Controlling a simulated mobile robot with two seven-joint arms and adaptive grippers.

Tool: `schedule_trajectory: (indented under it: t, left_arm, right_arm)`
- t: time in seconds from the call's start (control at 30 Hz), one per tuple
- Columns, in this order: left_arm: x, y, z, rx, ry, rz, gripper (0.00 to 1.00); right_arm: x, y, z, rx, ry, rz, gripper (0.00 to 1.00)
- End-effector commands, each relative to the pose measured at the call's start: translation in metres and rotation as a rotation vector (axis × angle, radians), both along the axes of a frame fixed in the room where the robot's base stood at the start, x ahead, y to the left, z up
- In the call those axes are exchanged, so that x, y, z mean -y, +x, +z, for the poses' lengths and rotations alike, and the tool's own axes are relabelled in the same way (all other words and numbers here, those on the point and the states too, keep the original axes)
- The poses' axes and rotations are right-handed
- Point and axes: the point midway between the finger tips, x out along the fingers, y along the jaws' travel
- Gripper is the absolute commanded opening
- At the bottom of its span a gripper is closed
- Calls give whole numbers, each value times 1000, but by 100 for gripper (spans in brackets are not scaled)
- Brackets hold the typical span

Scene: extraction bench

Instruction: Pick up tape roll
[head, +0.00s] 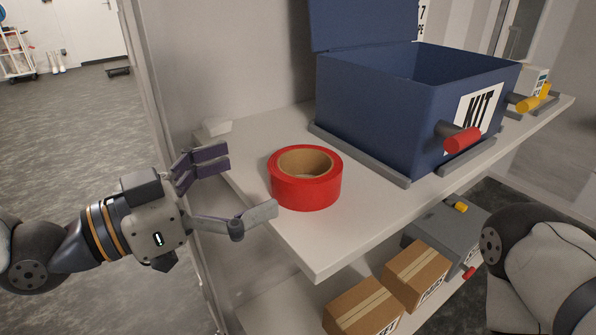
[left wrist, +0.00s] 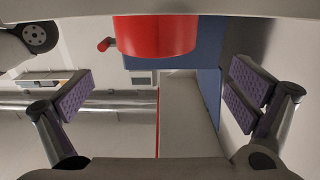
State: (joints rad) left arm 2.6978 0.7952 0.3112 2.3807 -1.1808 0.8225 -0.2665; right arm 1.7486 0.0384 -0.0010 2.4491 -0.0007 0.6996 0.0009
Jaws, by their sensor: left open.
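A red tape roll (head: 306,190) with a brown cardboard core lies flat on the white shelf (head: 325,248), near its left end. In the left wrist view the tape roll (left wrist: 155,36) shows at the top centre, partly cut off by a pale edge above it. My left gripper (head: 245,183) is open and empty just left of the roll, with its fingers spread apart and pointing toward it. In the left wrist view its purple-padded fingers (left wrist: 160,93) stand wide on both sides. The roll does not appear to be touched. My right gripper is not in view.
A blue open box labelled KIT (head: 395,120) stands on the shelf behind and right of the roll, with a red handle (head: 463,139) at its front. Cardboard boxes (head: 415,275) and a grey case (head: 448,232) sit on the lower shelf.

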Motion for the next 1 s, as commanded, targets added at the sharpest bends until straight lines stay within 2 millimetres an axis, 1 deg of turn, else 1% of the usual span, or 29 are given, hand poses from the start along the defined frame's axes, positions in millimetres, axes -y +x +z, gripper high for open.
schedule_trajectory:
  t: [0.03,0.1,0.27,0.4,0.5,0.6,0.77,0.8,0.87,0.9,0.97,1.0]
  left_arm:
    - [10,7,-8,-12,4,-3,100]
    - [21,15,-7,-11,3,-2,100]
    - [38,26,-6,-8,3,-1,100]
    - [63,38,-9,-10,2,-1,100]
    - [74,48,-8,-8,1,1,100]
    - [77,50,-7,-9,0,1,100]
    - [77,50,-6,-8,1,2,100]
    - [77,50,-6,-8,1,2,91]
    - [77,50,-6,-8,1,2,77]
    - [77,50,-6,-8,1,2,68]
    - [77,50,-6,-8,1,2,55]
    - [77,50,-6,-8,1,2,54]
  right_arm:
    - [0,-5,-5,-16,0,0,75]
    - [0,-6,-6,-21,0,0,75]
    - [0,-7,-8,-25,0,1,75]
    - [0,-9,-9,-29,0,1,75]
    - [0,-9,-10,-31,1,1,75]
    - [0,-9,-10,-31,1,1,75]
    - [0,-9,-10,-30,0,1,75]
    - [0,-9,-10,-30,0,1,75]
    - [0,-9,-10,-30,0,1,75]
    - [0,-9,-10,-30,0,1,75]
    - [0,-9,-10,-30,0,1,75]
    - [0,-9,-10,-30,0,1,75]
